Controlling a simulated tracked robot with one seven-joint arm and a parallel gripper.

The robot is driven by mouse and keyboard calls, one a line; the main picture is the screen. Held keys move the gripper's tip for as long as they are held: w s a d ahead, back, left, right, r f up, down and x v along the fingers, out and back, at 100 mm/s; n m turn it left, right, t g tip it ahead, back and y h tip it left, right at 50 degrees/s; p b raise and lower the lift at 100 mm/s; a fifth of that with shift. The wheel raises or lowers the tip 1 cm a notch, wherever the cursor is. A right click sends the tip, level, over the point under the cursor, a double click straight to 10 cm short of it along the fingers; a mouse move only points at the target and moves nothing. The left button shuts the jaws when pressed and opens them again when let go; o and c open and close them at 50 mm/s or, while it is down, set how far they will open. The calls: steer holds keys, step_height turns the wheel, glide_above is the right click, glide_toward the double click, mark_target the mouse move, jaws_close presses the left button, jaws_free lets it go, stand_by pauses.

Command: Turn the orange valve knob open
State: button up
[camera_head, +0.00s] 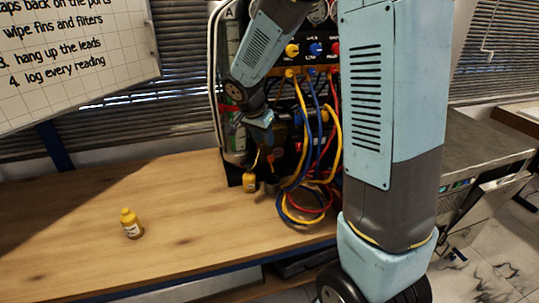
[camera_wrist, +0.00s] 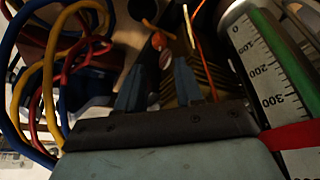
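In the wrist view a small orange part (camera_wrist: 158,40), which looks like the valve knob, shows beyond my fingertips, with a reddish round part just below it. My gripper (camera_wrist: 158,70) has its two blue-grey fingers apart, with a dark gap between them. The knob appears in line with this gap; I cannot tell whether either finger touches it. In the head view my gripper (camera_head: 262,135) is at the lower left front of the black gauge rig (camera_head: 232,168). I cannot make out the knob there; my arm covers part of the rig.
Yellow, blue and red leads (camera_head: 305,195) hang from the rig close to the right of my gripper. A scaled cylinder (camera_wrist: 268,75) stands close on the right in the wrist view. A yellow bottle (camera_head: 131,225) stands on the wooden bench (camera_head: 190,235); another (camera_head: 249,182) is by the rig.

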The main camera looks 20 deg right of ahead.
mark_target(270, 156)
steer(key=x, duration=0.9)
steer(key=shift+a, duration=0.1)
steer(key=shift+c, duration=0.3)
jaws_close()
